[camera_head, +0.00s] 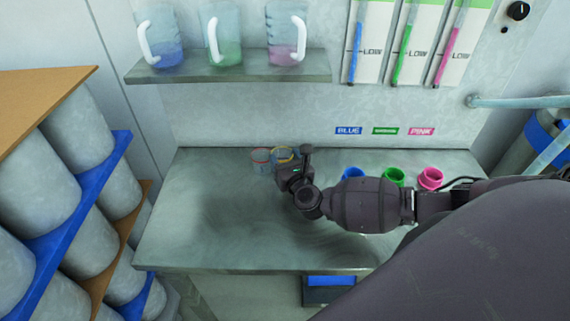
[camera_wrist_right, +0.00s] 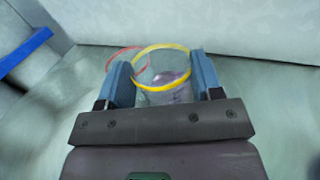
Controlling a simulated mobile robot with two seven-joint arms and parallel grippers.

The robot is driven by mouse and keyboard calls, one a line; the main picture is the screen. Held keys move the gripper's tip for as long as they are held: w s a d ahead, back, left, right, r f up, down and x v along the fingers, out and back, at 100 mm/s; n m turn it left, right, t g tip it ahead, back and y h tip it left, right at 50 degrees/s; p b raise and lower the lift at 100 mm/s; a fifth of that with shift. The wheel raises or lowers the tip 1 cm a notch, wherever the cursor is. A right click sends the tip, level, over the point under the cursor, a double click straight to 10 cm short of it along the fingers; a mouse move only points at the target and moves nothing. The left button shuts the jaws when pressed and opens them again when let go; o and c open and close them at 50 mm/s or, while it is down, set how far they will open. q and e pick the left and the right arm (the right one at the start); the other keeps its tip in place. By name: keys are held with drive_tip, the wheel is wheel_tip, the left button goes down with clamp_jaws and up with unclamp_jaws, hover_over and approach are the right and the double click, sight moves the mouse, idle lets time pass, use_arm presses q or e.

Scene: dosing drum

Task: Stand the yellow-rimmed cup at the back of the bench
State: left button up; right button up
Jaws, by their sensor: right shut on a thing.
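The yellow-rimmed cup (camera_wrist_right: 162,76) is clear and stands between the fingers of my right gripper (camera_wrist_right: 165,82), which is shut on it. In the head view the yellow rim (camera_head: 283,149) shows at the back of the bench (camera_head: 190,215), partly hidden by my right gripper (camera_head: 290,168). Some pinkish content or tint shows inside the cup in the wrist view. Whether its base touches the bench I cannot tell. A second clear cup with a red rim (camera_head: 261,160) is just to its left; it also shows in the wrist view (camera_wrist_right: 115,62). My left gripper is not in view.
Blue (camera_head: 352,173), green (camera_head: 393,176) and pink (camera_head: 431,178) round openings are at the bench's back right. A shelf (camera_head: 235,68) above holds three jugs. Drums on a rack (camera_head: 85,190) stand at the left. The bench's left part is clear.

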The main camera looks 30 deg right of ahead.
drive_tip(key=shift+f, duration=0.85)
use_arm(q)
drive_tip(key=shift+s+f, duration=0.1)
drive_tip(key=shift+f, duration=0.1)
use_arm(e)
drive_tip(key=shift+f, duration=0.15)
drive_tip(key=o, duration=0.9)
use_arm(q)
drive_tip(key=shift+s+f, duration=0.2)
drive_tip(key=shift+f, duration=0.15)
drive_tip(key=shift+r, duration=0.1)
